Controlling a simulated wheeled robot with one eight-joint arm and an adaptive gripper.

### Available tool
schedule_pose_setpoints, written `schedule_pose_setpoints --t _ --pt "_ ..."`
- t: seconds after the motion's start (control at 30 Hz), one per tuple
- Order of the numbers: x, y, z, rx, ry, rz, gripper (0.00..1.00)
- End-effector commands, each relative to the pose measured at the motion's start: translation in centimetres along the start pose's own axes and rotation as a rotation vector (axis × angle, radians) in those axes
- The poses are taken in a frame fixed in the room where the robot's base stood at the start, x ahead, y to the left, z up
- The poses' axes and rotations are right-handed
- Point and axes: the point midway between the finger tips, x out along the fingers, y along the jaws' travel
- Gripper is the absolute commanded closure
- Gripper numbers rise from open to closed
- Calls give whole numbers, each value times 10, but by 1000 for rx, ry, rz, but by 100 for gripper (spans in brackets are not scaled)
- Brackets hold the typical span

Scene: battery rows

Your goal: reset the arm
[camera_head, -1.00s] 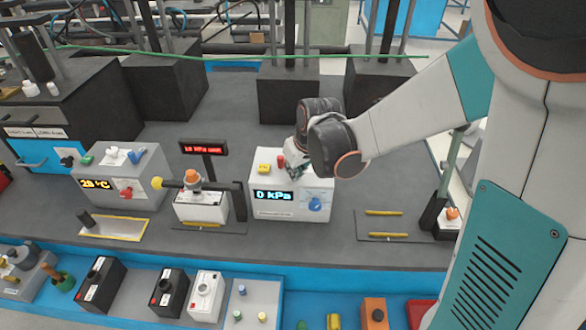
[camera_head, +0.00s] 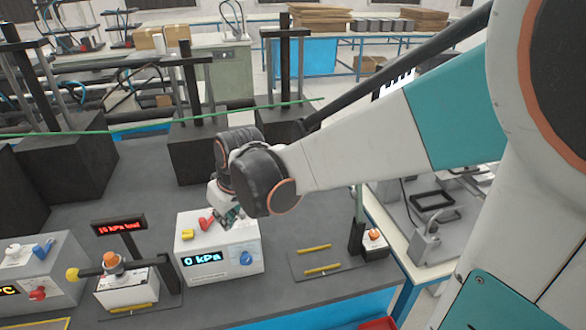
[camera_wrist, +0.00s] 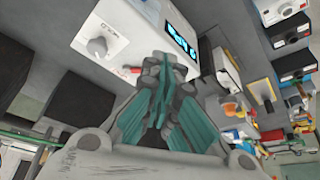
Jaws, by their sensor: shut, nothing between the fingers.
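My gripper (camera_head: 231,214) hangs at the end of my arm, over the top of the white box with the "0 kPa" display (camera_head: 219,247). Its teal fingers are together and empty in the wrist view (camera_wrist: 161,105). The box carries a yellow block (camera_head: 187,235), a red knob (camera_head: 205,223) and a blue knob (camera_head: 246,258). In the head view the fingertips overlap the box's top right; I cannot tell whether they touch it. In the wrist view the white box (camera_wrist: 140,25) lies just beyond the fingertips.
Left of the box stands a device with an orange knob (camera_head: 111,260) and a red display (camera_head: 119,223). A pad with yellow bars (camera_head: 322,268) lies to the right. Black blocks (camera_head: 67,166) with posts stand behind. A green line (camera_head: 150,125) crosses the back of the grey table.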

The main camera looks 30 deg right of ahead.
Motion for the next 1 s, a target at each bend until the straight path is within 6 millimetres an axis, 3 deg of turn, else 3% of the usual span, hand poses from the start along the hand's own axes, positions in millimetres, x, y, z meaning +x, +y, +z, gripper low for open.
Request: schedule_pose_setpoints --t 0.23,0.37,0.7,1.0 --pt "-3 -1 6 5 4 4 100" --pt "-13 -2 20 28 22 19 100" --pt "-44 -5 84 131 108 80 100" --pt "-50 -10 143 215 187 123 100"
